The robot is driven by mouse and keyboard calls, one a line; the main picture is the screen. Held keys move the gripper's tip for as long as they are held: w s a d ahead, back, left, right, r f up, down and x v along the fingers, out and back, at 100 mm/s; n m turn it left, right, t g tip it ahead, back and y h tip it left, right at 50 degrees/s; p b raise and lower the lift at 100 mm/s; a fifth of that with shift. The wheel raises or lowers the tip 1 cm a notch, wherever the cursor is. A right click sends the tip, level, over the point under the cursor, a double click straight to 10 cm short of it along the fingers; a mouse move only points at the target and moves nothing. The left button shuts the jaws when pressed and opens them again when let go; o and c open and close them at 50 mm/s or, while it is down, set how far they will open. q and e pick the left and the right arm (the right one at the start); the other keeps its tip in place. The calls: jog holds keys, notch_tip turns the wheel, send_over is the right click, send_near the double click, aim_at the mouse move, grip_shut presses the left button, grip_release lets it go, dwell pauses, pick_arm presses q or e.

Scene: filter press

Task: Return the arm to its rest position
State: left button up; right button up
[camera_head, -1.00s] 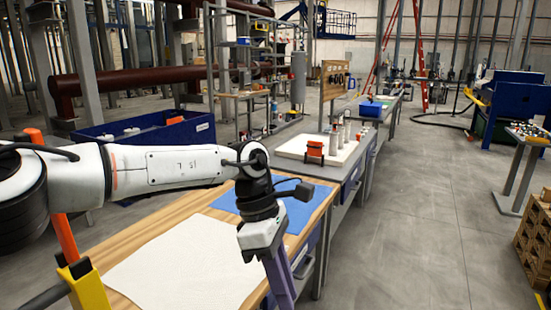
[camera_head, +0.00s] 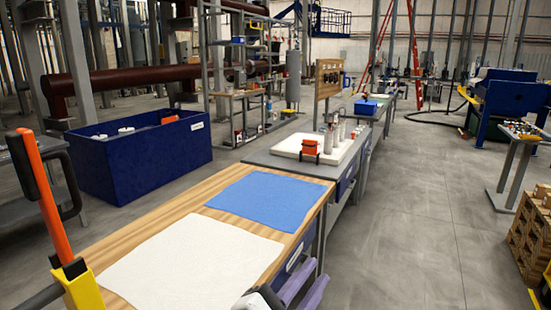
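The wooden table (camera_head: 128,238) carries a white cloth (camera_head: 190,262) and a blue cloth (camera_head: 262,195). An orange-handled lever (camera_head: 45,200) stands at the left. A blue bin (camera_head: 140,165) is behind. Floor on the right (camera_head: 420,230) is clear up to stacked wooden crates (camera_head: 532,235).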

pick_arm(q)
jog(key=s+a+f+n+g+y, duration=0.3)
jog(key=s+a+f+n+y, duration=0.15)
jog(key=a+f, duration=0.45)
jog(key=s+a+f+n+g+y, duration=0.25)
jog(key=s+a+f+n, duration=0.2)
jog(key=a+f, duration=0.4)
jog(key=s+a+f+n+g+y, duration=0.1)
jog(key=s+a+f+n+g, duration=0.2)
jog(key=s+a, duration=0.4)
jog(key=s+a+f+n+g+y, duration=0.1)
jog(key=s+a+f+n+g, duration=0.3)
jog(key=s, duration=0.6)
jog(key=w+d+f+m+t+h, duration=0.1)
jog(key=w+d+f+t, duration=0.1)
jog(key=f, duration=0.4)
jog(key=w+d+f+m+t, duration=0.1)
jog(key=w+d+f+t, duration=0.1)
jog(key=f+t, duration=0.2)
notch_tip(320, 180, down, 2)
jog(key=shift+d+f+h, duration=0.2)
jog(key=shift+d+h, duration=0.2)
